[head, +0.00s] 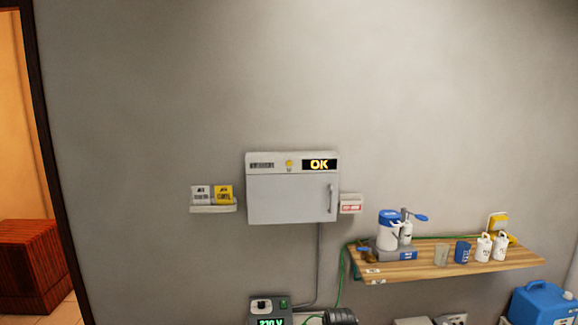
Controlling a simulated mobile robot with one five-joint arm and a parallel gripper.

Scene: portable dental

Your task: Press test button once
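A light grey wall cabinet (290,199) hangs closed in the middle of the head view, with an upright handle at the right of its door. A grey unit (269,307) below, cut by the bottom edge, shows a green "230 V" readout, a pale knob and a small green part. I cannot tell from any label which part is the test button. My gripper is not in view.
A wooden shelf (452,262) on the right holds a blue-and-white device (389,230), cups and white bottles. A small ledge (213,209) with two cards is left of the cabinet. A blue canister (543,304) stands lower right. A doorway is at far left.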

